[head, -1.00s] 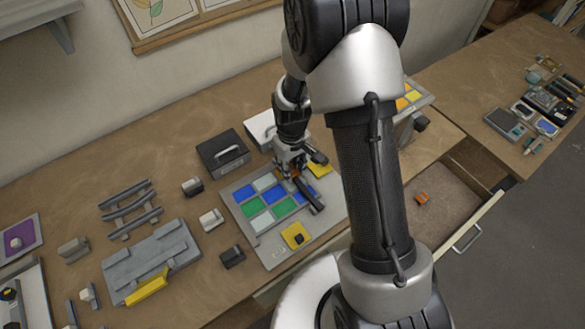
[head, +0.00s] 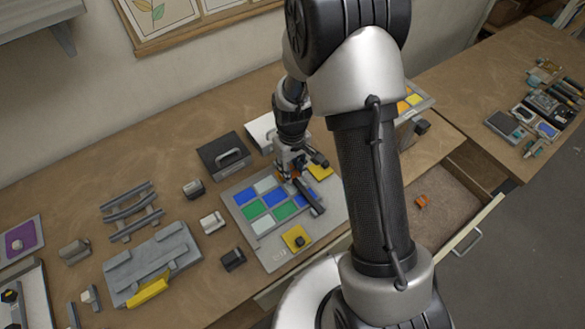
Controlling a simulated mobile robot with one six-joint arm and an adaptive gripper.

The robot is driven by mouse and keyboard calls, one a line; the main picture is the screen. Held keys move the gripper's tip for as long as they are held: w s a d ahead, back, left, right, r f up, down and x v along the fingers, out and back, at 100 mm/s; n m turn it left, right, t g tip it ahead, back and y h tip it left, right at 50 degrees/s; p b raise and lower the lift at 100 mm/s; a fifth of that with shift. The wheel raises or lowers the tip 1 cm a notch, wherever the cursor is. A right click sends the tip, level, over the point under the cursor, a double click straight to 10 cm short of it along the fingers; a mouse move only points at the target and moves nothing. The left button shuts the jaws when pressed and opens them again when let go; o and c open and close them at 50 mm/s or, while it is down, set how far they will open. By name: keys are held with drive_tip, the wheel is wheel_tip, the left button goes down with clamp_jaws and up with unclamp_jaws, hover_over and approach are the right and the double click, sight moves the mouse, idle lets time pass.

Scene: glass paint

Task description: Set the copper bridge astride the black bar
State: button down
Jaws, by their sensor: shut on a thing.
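The black bar (head: 311,199) lies at a slant across the right part of the grey panel of coloured glass squares (head: 240,203). My gripper (head: 291,174) points down at the upper end of the bar and is shut on the copper bridge (head: 295,175). Only a small copper-coloured patch of the bridge shows between my fingers. The gripper hides the rest, and I cannot tell whether the bridge touches the bar.
A yellow pad with a dark knob (head: 299,239) lies at the panel's front. A black case (head: 223,155) and small grey blocks stand left of it. An open drawer (head: 455,190) with an orange piece (head: 422,202) is at right.

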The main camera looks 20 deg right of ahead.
drive_tip(key=shift+f, duration=0.2)
drive_tip(key=shift+f+b, duration=0.5)
drive_tip(key=shift+b, duration=0.05)
drive_tip(key=c, duration=1.2)
unclamp_jaws()
drive_tip(key=shift+r, duration=0.1)
drive_tip(key=shift+r+p, duration=0.75)
drive_tip(key=shift+r, duration=0.1)
drive_tip(key=shift+w+a+r+p, duration=0.1)
drive_tip(key=shift+w+r+p, duration=0.15)
drive_tip(key=shift+r+p, duration=0.1)
drive_tip(key=shift+s+r+p, duration=0.15)
drive_tip(key=shift+r+p, duration=0.15)
drive_tip(key=shift+r, duration=0.25)
drive_tip(key=shift+r+p, duration=1.1)
drive_tip(key=shift+r, duration=0.5)
